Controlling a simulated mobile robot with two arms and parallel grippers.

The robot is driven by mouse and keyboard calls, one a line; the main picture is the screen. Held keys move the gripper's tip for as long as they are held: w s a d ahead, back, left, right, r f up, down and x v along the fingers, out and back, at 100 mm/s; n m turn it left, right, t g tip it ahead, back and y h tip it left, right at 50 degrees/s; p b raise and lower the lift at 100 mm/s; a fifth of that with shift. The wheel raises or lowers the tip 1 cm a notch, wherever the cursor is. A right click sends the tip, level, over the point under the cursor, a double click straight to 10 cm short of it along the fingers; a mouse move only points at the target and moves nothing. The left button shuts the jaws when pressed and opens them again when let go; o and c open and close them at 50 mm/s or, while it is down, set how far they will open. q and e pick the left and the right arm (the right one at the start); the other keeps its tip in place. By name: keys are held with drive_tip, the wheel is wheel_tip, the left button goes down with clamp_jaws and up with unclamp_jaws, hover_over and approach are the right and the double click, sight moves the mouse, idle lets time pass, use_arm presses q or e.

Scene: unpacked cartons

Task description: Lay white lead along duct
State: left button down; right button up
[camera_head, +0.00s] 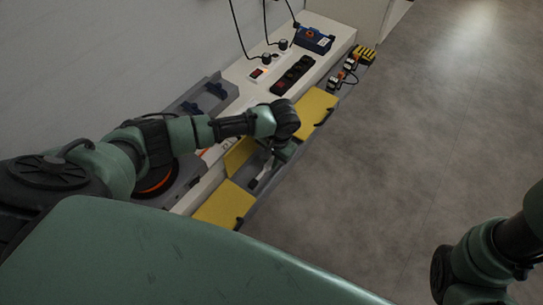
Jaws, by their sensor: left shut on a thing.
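The grey duct (245,213) runs along the front of the white bench, from the lower middle up to the right. Yellow plates (224,205) lie along it, with another farther up (315,108). My left gripper (272,165) reaches down into the gap between the plates, partly hidden by its own wrist. It is shut on the white lead (263,178), of which only a small pale piece shows at the duct. The rest of the lead is hidden or too small to make out. Of my right arm, only links show at the lower right; its gripper is out of view.
A black socket strip (291,75) and a blue device (314,39) sit on the bench (245,72). Black cables hang from above. A grey tray (206,96) lies behind my left arm. Yellow-black connectors (363,55) stand at the far end. The grey floor is clear.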

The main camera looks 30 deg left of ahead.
use_arm(q)
drive_tip(key=shift+f, duration=0.3)
drive_tip(key=c, duration=1.2)
unclamp_jaws()
